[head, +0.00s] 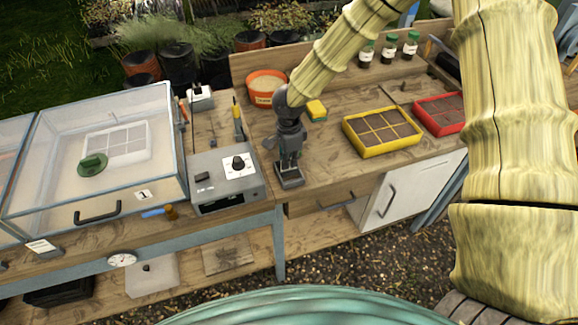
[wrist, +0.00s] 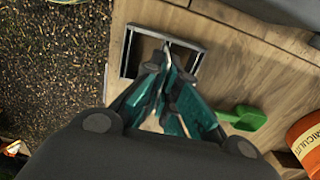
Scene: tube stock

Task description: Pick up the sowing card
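My gripper (head: 289,160) points down at a small dark grey open holder (head: 290,181) near the front edge of the wooden bench. In the wrist view my gripper (wrist: 166,70) has its teal-padded fingers drawn close together over the grey holder's frame (wrist: 133,50). A thin pale sliver (wrist: 167,46) shows at the fingertips, perhaps the sowing card seen edge-on. I cannot tell whether the fingers press on it. The card's face does not show, and the fingers cover part of the holder.
A grey box with a knob (head: 225,180) stands close left, beside a clear-lidded case (head: 100,150). An orange pot (head: 264,88), yellow tray (head: 382,132) and red tray (head: 440,113) stand on the bench. A green scoop (wrist: 245,118) lies near the holder.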

